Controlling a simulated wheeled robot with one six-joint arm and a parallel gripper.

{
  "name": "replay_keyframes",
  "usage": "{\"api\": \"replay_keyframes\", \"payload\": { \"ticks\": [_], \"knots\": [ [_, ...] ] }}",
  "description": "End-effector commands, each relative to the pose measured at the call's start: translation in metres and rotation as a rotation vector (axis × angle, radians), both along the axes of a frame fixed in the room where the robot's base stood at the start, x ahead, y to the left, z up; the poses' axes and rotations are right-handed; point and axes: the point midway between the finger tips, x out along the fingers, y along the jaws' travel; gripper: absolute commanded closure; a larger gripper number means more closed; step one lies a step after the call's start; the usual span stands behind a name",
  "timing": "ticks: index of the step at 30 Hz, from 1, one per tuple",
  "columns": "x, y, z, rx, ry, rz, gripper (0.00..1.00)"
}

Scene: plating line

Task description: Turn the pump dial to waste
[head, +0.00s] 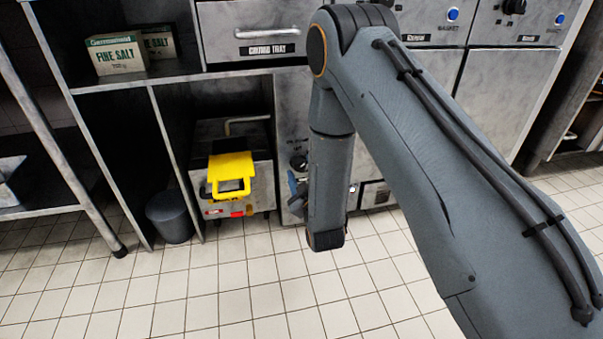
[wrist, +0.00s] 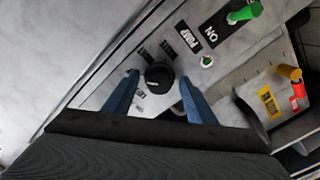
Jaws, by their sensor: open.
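The pump dial (wrist: 159,74) is a round black knob on a grey metal panel in the wrist view. My gripper (wrist: 159,77) is open, with one blue finger on each side of the dial. I see a gap between each finger and the knob; whether they touch it is not clear. In the head view my gripper (head: 297,186) is beside the panel, mostly hidden by my arm.
A PUMP label (wrist: 188,36) and a green switch (wrist: 244,13) marked ON are on the same panel. A metal unit with a yellow part (head: 231,172) stands to its left. A grey bin (head: 169,218) stands on the floor. The tiled floor in front is clear.

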Motion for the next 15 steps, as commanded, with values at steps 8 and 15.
{"api": "replay_keyframes", "payload": {
  "ticks": [8, 15],
  "knots": [
    [0.0025, 0.0007, 0.0006, 0.0, 0.0, 0.0, 0.49],
    [0.0024, 0.0008, 0.0006, 0.0, 0.0, 0.0, 0.86]
  ]
}}
